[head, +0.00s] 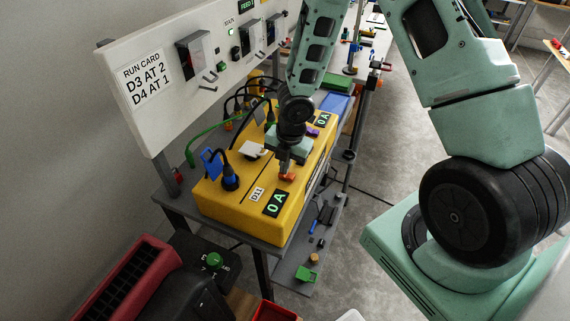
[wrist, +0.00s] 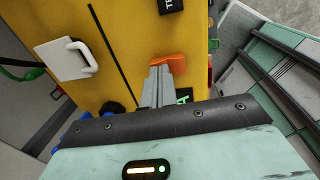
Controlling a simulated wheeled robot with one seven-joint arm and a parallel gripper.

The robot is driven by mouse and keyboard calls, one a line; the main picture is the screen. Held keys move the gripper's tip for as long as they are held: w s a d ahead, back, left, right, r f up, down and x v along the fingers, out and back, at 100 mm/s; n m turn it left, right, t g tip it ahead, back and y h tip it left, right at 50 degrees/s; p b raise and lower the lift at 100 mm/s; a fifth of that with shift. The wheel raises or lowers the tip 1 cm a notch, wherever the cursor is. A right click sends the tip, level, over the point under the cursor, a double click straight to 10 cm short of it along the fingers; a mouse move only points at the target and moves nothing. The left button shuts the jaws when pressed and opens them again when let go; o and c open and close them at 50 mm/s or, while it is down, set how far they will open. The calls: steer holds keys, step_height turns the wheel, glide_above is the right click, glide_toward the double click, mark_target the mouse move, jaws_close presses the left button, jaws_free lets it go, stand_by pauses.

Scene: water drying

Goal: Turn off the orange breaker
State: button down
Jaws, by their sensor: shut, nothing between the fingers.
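The orange breaker (head: 288,177) is a small orange lever on top of the yellow power box (head: 216,203), near its front right. In the wrist view the orange breaker (wrist: 170,63) lies just past my fingertips. My gripper (head: 284,172) points down at the breaker, its fingers together and empty. The gripper also shows in the wrist view (wrist: 159,70), its tips at or very close to the lever's left part. I cannot tell whether they touch. Part of the lever is hidden behind the fingers in the head view. A display reading "0 A" (head: 274,203) is beside it.
A blue plug (head: 230,182) with a black cable and a white handled cover (wrist: 66,60) are on the box. A white panel (head: 150,80) with a run card and switches stands behind. Small parts lie on the lower shelf (head: 300,285).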

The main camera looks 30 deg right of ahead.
steer(key=shift+a+r+g+p, duration=0.15)
steer(key=shift+g+p, duration=0.15)
steer(key=shift+p, duration=0.8)
steer(key=shift+w+f+b, duration=0.15)
steer(key=shift+f+b, duration=0.2)
steer(key=shift+s+d+b, duration=0.4)
steer(key=shift+s+d, duration=0.15)
steer(key=shift+s, duration=0.2)
steer(key=shift+r, duration=0.1)
